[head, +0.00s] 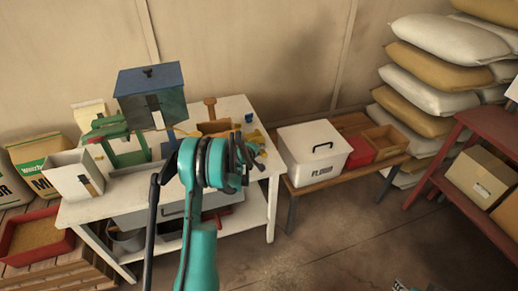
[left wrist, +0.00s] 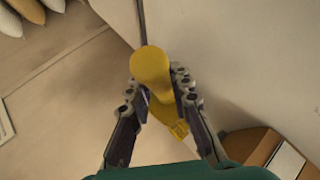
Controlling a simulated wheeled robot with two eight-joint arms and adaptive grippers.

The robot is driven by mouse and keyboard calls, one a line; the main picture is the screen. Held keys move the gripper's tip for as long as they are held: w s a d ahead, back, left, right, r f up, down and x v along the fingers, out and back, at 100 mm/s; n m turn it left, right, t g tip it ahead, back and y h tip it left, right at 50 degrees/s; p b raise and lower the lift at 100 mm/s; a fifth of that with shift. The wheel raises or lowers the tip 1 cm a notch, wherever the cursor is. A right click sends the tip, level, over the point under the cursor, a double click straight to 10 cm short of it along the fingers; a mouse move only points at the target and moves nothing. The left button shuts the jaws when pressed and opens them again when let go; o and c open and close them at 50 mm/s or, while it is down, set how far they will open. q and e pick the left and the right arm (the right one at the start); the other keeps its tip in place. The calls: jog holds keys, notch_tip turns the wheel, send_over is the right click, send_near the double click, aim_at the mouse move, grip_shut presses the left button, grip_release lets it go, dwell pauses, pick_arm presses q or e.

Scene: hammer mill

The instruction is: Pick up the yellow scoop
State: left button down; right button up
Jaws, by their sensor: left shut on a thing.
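The yellow scoop (left wrist: 150,68) is between the two fingers of my left gripper (left wrist: 160,95) in the left wrist view. The fingers are shut on it, one on each side, and its rounded end points away from the wrist. In the head view my left gripper (head: 248,158) is over the right part of the white table. Only a small yellow part of the scoop (head: 258,137) shows there; my arm hides most of the rest. I cannot tell whether the scoop touches the table. My right gripper is not clearly in view.
The white table (head: 95,212) carries a green mill with a blue-lidded hopper (head: 152,95) and a grey-white bin (head: 72,176). A wooden bench to the right holds a white flour box (head: 313,155) and a red box (head: 360,150). Sacks (head: 440,70) are stacked behind. The floor in front is clear.

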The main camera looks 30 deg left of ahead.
pick_arm(q)
notch_tip(320, 180, up, 4)
jog(key=shift+r+p, duration=0.2)
jog(key=shift+p, duration=0.85)
jog(key=s+d+r+p, duration=0.3)
jog(key=s+d+r, duration=0.2)
jog(key=d, duration=0.5)
jog(key=shift+s+r, duration=0.4)
jog(key=shift+r, duration=0.2)
jog(key=shift+d, duration=0.15)
